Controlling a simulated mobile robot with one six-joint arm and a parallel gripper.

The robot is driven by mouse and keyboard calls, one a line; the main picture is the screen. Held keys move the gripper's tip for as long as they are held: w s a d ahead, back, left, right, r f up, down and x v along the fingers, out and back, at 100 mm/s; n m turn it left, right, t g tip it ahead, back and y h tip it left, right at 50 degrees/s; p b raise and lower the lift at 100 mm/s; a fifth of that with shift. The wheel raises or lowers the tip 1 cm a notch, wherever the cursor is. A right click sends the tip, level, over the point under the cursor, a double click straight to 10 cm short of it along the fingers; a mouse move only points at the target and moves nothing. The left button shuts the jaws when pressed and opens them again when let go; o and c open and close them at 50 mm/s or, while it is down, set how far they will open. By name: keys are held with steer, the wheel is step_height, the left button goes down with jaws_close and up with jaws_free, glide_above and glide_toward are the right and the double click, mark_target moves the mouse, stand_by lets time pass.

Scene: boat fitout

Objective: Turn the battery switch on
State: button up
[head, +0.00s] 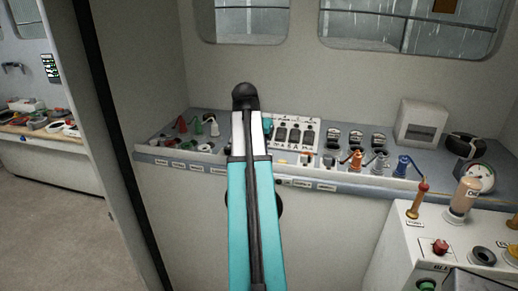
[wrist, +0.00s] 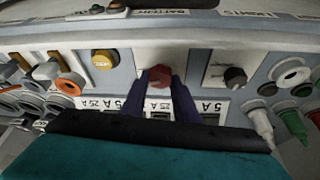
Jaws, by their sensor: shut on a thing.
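A red knob (wrist: 158,76) sits on the pale panel in the middle of the wrist view, with a label reading like "BATTERY" (wrist: 175,12) above it at the top edge. I take this knob to be the battery switch. My gripper (wrist: 160,84) has its two dark blue fingers on either side of the knob, shut on it. Which way the knob is turned is not clear. In the head view, my arm covers the knob and most of the gripper.
In the wrist view, a yellow button (wrist: 103,60) and an orange ring (wrist: 70,84) lie left, a black knob (wrist: 235,77) right. In the head view, black rocker switches (head: 294,135) and coloured levers (head: 402,166) crowd the console; a white box (head: 420,122) stands behind.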

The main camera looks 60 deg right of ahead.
steer(key=shift+w+m+g, duration=0.15)
steer(key=shift+m+g, duration=0.35)
steer(key=shift+m, duration=0.7)
steer(key=o, duration=1.1)
steer(key=shift+c, duration=0.2)
steer(key=shift+r, duration=0.1)
steer(key=b+v, duration=0.3)
steer(key=v, duration=1)
steer(key=shift+r+b, duration=0.3)
steer(key=shift+b, duration=0.05)
